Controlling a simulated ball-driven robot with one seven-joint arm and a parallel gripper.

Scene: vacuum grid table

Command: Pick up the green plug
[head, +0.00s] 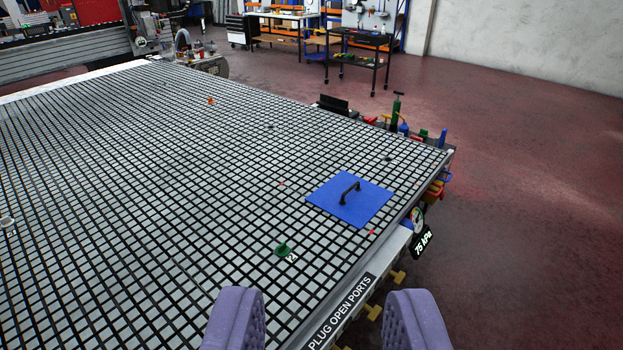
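The green plug (282,249) stands on the gridded table top (150,200), near the table's right edge and left of the blue plate. A small white label beside it reads something like "x2". My gripper (325,322) shows at the bottom of the view as two purple padded fingers set wide apart. It is open, with nothing between the fingers but the table's edge strip. The plug is farther off, up and to the left of the gap between the fingers, and not touched.
A blue square plate (345,212) with a black handle lies right of the plug. A sign (341,311) reads "PLUG OPEN PORTS". A pressure gauge (416,219) reads "75 kPa". An orange plug (211,100) is far off. The grid around the green plug is clear.

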